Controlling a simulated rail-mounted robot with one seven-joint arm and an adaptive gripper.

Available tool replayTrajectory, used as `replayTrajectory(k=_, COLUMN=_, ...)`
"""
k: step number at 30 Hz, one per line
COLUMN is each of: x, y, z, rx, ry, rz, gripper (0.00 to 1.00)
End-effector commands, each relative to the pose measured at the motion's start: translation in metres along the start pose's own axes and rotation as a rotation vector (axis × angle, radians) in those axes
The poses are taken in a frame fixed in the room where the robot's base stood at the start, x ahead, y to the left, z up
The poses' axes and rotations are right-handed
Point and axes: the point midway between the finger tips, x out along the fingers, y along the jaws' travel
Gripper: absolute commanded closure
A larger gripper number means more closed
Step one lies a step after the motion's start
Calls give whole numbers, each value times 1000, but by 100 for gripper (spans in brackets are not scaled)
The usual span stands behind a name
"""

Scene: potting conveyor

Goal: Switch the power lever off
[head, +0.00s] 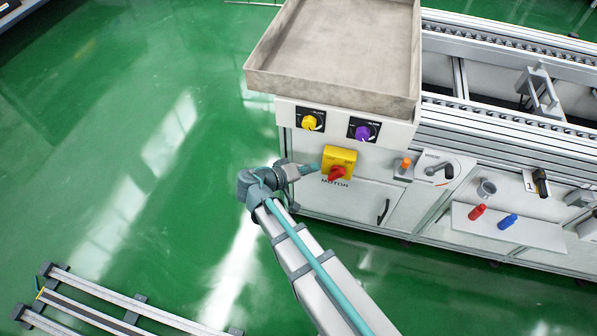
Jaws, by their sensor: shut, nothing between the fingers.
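My gripper (312,168) is in front of the white cabinet's left part, its tips just left of a yellow switch box with a red knob (337,174), marked MOTOR. I cannot tell whether they touch. My gripper is shut and empty. A dark lever handle (440,170) sits on a light plate to the right of the yellow box. Another dark lever (541,183) sits further right on a white plate marked 1. The labels are too small to tell which one is the power lever.
A yellow dial (310,122) and a purple dial (363,132) sit below a grey tray (335,85). An orange button (406,163) is beside the lever plate. A shelf (520,237) holds a red and a blue item. The green floor at left is mostly clear.

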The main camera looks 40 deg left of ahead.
Motion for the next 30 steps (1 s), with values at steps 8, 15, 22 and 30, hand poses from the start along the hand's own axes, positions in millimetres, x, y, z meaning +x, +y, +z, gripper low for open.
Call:
replayTrajectory(k=8, x=26, y=0, z=24, rx=-1, ry=1, rz=0, gripper=100)
replayTrajectory(k=15, x=31, y=0, z=29, rx=-1, ry=1, rz=0, gripper=100)
replayTrajectory(k=22, x=31, y=0, z=28, rx=-1, ry=1, rz=0, gripper=100)
replayTrajectory(k=30, x=38, y=1, z=31, rx=-19, ry=-9, rz=25, gripper=100)
